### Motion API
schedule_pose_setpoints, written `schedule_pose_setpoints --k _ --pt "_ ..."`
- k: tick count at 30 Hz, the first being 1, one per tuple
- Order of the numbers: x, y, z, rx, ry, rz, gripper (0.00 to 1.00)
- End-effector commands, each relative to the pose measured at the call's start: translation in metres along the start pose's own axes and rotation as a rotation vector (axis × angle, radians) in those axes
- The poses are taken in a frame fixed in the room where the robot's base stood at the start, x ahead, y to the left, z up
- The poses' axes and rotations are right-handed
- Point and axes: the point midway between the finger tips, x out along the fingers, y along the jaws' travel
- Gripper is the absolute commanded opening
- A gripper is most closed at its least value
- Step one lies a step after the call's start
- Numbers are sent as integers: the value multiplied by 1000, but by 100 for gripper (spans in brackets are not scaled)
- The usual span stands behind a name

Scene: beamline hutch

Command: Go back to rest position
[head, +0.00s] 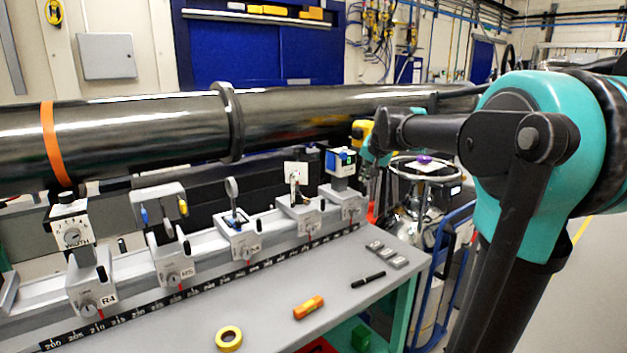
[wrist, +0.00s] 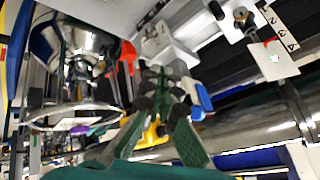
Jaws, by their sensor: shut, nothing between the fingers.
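My arm reaches in from the right in the head view, and my gripper (head: 371,187) hangs small and dark at the far right end of the bench rail. In the wrist view my gripper (wrist: 164,74) shows as two dark green and grey fingers converging. It is shut and appears empty. A red-handled item (wrist: 127,58) shows beside the fingers in the wrist view. I cannot tell how far the fingertips are from it.
A long black beam pipe (head: 330,103) runs behind the rail. Several mounts, including R4 (head: 92,290), stand on it.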

Motion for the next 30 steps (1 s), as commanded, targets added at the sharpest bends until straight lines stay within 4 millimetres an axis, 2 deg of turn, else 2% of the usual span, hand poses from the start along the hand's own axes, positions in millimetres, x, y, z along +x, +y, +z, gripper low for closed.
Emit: schedule_pose_setpoints --k 5,9,15,18,21,24,30 --pt "18 48 81 -96 -53 46 0" --pt "29 98 164 -194 -111 88 0" --pt "34 166 281 -319 -193 140 0" --pt "32 192 328 -369 -226 159 0" --pt "29 211 361 -403 -252 170 0" --pt "28 221 379 -422 -265 178 0" --pt "27 226 386 -431 -272 181 0"
